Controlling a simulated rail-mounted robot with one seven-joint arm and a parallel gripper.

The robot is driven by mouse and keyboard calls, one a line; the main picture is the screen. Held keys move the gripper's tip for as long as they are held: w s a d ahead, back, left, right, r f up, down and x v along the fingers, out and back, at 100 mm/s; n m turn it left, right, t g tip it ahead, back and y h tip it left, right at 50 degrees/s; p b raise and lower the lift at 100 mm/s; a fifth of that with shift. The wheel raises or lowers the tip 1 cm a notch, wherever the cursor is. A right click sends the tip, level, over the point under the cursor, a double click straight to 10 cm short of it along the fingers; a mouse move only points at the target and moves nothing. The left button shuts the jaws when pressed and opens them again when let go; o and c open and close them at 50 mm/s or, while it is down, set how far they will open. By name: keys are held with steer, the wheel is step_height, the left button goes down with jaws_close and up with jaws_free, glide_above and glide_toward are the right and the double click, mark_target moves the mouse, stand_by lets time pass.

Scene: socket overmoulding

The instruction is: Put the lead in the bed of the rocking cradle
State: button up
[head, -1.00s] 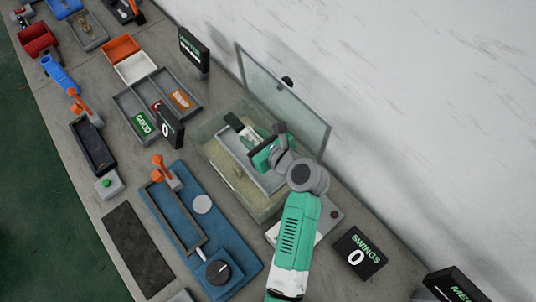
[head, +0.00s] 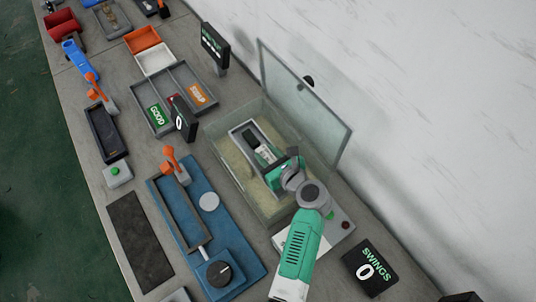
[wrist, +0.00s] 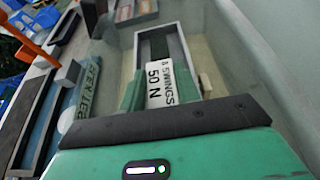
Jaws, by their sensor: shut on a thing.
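The rocking cradle (head: 236,131) is a grey tray-like frame inside a clear-walled box with a sandy floor. In the wrist view the cradle (wrist: 141,42) lies straight ahead, with a white plate (wrist: 160,82) reading "8 SWINGS 50 N" over its near part. My gripper (head: 272,160) is inside the box, low over the near right part of the cradle, shut on the lead.
The box's clear lid (head: 305,95) stands open against the wall side. A "SWINGS 0" display (head: 370,270) is at the right. A blue fixture (head: 235,245) with an orange lever stands left of the box. Sorting trays (head: 180,98) lie beyond. The box walls surround my gripper closely.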

steer(key=shift+f, duration=0.15)
steer(key=o, duration=1)
steer(key=shift+s+d+r, duration=0.15)
steer(key=shift+s+r, duration=0.05)
steer(key=shift+r, duration=0.15)
steer(key=p+v, duration=0.3)
steer(key=v, duration=0.8)
steer(key=shift+s+d, duration=0.2)
steer(key=shift+s, duration=0.05)
